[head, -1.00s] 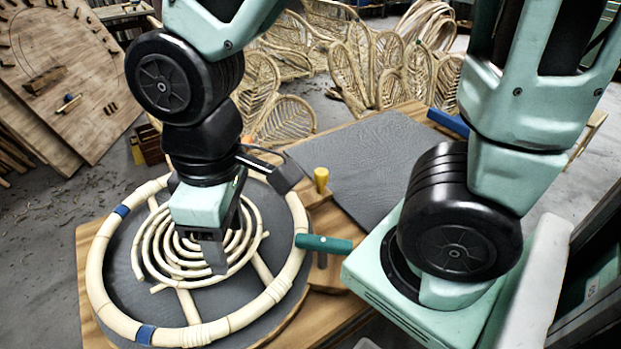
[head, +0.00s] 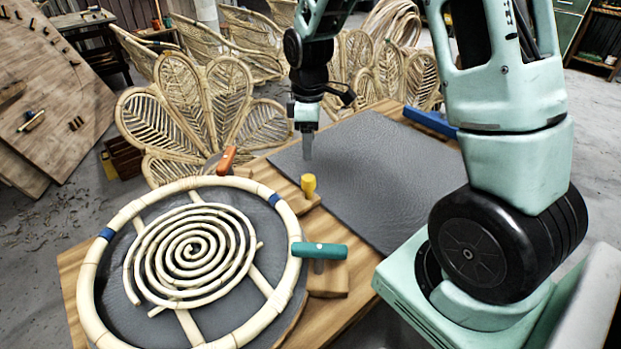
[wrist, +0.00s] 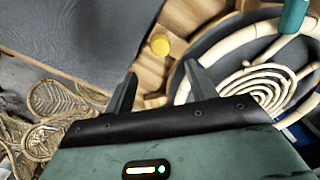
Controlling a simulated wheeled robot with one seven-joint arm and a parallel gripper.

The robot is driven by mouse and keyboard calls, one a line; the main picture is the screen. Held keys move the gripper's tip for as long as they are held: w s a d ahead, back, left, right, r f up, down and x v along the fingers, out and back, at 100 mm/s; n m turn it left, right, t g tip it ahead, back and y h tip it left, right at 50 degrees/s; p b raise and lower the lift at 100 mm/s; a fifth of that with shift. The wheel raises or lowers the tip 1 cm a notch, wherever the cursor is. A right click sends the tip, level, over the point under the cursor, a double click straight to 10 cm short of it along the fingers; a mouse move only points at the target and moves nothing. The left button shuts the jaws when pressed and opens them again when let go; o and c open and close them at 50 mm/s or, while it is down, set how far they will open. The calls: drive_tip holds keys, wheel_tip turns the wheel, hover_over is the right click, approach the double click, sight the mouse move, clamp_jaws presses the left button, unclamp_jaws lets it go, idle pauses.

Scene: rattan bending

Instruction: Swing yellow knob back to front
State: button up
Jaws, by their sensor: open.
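The yellow knob (head: 308,186) stands upright on a small wooden block at the right rim of the round rattan frame. In the wrist view the yellow knob (wrist: 160,45) shows from above, beyond my fingertips and roughly between them. My gripper (head: 307,150) points down over the grey mat, just behind the knob and apart from it. In the wrist view my gripper (wrist: 157,82) is open, with two separate fingers and nothing between them.
A blue bar (head: 430,122) lies at the back right. The grey mat (head: 375,160) is bare.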

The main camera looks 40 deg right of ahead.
sight(309, 178)
wheel_tip(309, 178, down, 12)
drive_tip(key=shift+a+f, duration=0.1)
idle(0.4)
clamp_jaws()
